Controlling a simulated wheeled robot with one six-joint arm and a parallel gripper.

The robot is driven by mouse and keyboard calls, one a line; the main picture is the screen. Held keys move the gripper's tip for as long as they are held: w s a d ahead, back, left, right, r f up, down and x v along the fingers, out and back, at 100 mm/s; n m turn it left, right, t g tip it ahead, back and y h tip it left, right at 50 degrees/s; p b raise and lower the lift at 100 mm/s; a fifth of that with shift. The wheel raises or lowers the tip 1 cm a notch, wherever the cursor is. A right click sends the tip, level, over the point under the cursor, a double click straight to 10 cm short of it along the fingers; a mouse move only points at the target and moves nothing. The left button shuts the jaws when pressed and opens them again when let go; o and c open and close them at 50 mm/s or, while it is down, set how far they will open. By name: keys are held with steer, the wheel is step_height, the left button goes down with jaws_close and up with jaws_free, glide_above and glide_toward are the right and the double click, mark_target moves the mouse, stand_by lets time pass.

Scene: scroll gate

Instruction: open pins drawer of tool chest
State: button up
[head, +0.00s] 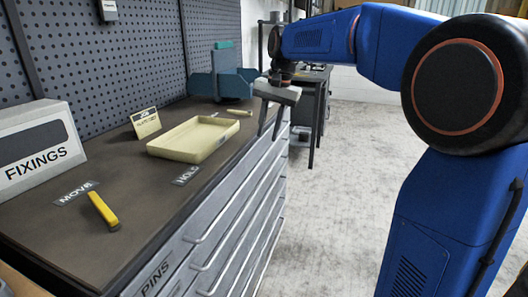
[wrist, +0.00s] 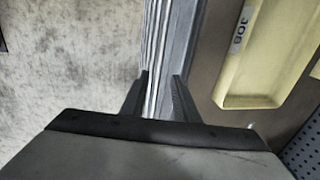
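The tool chest (head: 222,188) has a dark top and a grey front with several stacked drawers and long bar handles. A PINS label (head: 157,278) is on the upper drawer front at the near left end. The drawer fronts look flush, with none visibly pulled out. My gripper (head: 270,136) is open and empty, pointing down beside the chest's far front edge, well away from the label. In the wrist view my gripper's two fingers (wrist: 160,76) stand apart over the drawer fronts' edge. I cannot tell whether they touch anything.
On the chest top are a cream tray (head: 194,138), a yellow-handled tool (head: 103,211), a FIXINGS box (head: 38,150), a small sign card (head: 145,122) and a blue-green vise (head: 222,78). Pegboard (head: 115,50) backs it. The floor (head: 340,190) before the drawers is clear.

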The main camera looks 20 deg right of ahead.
steer(key=f, duration=0.2)
steer(key=a+f, duration=0.1)
steer(key=f, duration=0.2)
steer(key=w+f, duration=0.1)
steer(key=f, duration=0.1)
steer(key=shift+a+f, duration=0.15)
steer(key=shift+f, duration=0.25)
steer(key=shift+c, duration=0.4)
jaws_close()
